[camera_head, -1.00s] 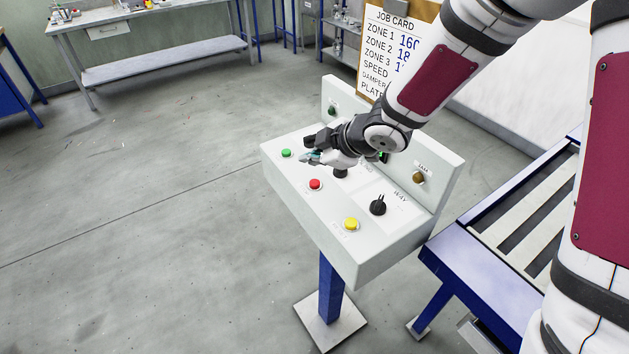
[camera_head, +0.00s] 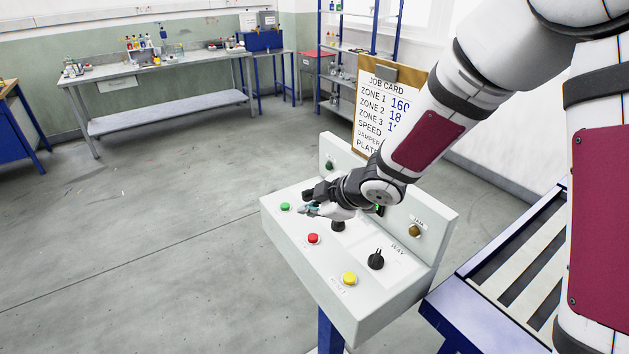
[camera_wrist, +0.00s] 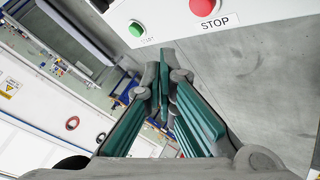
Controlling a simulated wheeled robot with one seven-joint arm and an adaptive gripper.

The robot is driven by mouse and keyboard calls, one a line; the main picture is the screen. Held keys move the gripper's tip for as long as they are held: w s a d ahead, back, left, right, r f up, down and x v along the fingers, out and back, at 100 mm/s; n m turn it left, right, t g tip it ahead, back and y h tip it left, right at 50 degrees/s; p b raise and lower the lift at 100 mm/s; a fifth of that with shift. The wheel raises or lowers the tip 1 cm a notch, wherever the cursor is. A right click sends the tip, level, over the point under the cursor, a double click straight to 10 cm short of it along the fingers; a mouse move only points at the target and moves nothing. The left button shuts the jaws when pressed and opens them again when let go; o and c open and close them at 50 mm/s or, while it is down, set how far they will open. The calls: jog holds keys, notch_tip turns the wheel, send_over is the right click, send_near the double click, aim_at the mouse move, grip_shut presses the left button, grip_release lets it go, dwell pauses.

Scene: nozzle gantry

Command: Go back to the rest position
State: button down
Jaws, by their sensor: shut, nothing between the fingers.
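My gripper (camera_head: 308,205) hangs over the left part of the control box (camera_head: 377,299), near its green button (camera_head: 286,206). The wrist view shows the gripper (camera_wrist: 162,75) with its two teal-lined fingers together and nothing between them. I cannot tell how far above the box the fingers are. The red button also shows in the head view (camera_head: 313,239).
The box also bears a yellow button (camera_head: 349,278) and a black selector knob (camera_head: 376,259). A job card (camera_head: 385,105) stands behind it. A blue-framed roller conveyor (camera_head: 480,300) is at the right. A workbench (camera_head: 160,68) stands far back. The floor at left is clear.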

jog(key=s+d+r+m+t+h, duration=0.1)
jog(key=s+d+r+m+h, duration=0.35)
jog(key=d+r, duration=0.4)
jog(key=s+d+r+m+t+h, duration=0.1)
jog(key=s+d+r+m+h, duration=0.2)
jog(key=d+r+m, duration=0.35)
jog(key=s+d+r+m+g, duration=0.1)
jog(key=s+d+r+m, duration=0.1)
jog(key=s, duration=0.8)
jog(key=s+d+r+m+g, duration=0.1)
jog(key=s+m, duration=0.4)
jog(key=s, duration=0.6)
jog(key=shift+d+r+g+y, duration=0.45)
jog(key=shift+d+r, duration=0.1)
jog(key=shift+d, duration=0.65)
